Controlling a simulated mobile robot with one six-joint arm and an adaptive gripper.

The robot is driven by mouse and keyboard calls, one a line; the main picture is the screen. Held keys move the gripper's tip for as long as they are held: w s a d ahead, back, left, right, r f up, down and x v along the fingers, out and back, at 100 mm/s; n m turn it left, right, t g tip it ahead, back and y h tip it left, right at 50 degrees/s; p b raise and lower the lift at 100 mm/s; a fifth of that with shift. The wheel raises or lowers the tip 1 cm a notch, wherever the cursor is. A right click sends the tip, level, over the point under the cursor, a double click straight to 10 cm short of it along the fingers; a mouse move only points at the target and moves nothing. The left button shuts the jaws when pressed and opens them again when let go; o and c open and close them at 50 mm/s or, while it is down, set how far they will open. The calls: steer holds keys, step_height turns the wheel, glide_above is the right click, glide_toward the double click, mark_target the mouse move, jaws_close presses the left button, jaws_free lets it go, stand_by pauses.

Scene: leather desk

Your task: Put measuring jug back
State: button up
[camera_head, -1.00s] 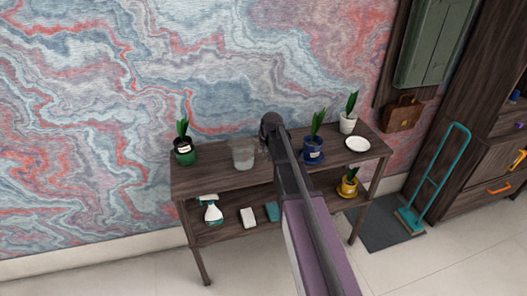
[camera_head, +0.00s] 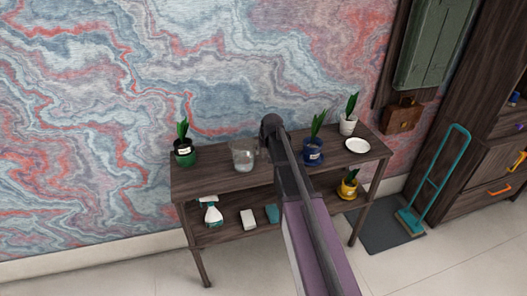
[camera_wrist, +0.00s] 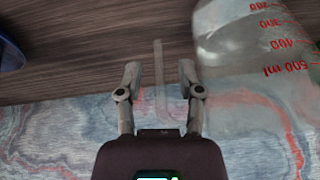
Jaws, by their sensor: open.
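The clear measuring jug (camera_head: 243,156) stands upright on the top board of the dark wooden shelf (camera_head: 205,183), left of my arm. In the wrist view the jug (camera_wrist: 240,40) is at the upper right, with red volume marks up to 500 ml. Its clear handle (camera_wrist: 159,85) lies between the two fingers of my gripper (camera_wrist: 159,78). The fingers are open, with a gap on both sides of the handle. In the head view my arm hides the gripper's fingers.
On the top board are a green pot plant (camera_head: 184,152) at left, a blue pot plant (camera_head: 313,150), a white pot plant (camera_head: 348,124) and a white plate (camera_head: 357,145) at right. The lower board holds a spray bottle (camera_head: 212,214) and a yellow pot plant (camera_head: 348,190).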

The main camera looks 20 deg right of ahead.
steer(key=p+v, duration=1)
steer(key=v, duration=0.2)
steer(key=shift+p, duration=0.4)
stand_by(0.6)
steer(key=s+a+g, duration=0.2)
steer(key=s+a, duration=0.2)
steer(key=s, duration=0.7)
steer(key=s+a+f+g, duration=0.1)
steer(key=s+a, duration=0.3)
steer(key=s, duration=0.8)
steer(key=shift+s+a+f+n+g+h, duration=0.2)
steer(key=shift+s+a+n+g+h, duration=0.15)
steer(key=shift+g, duration=0.45)
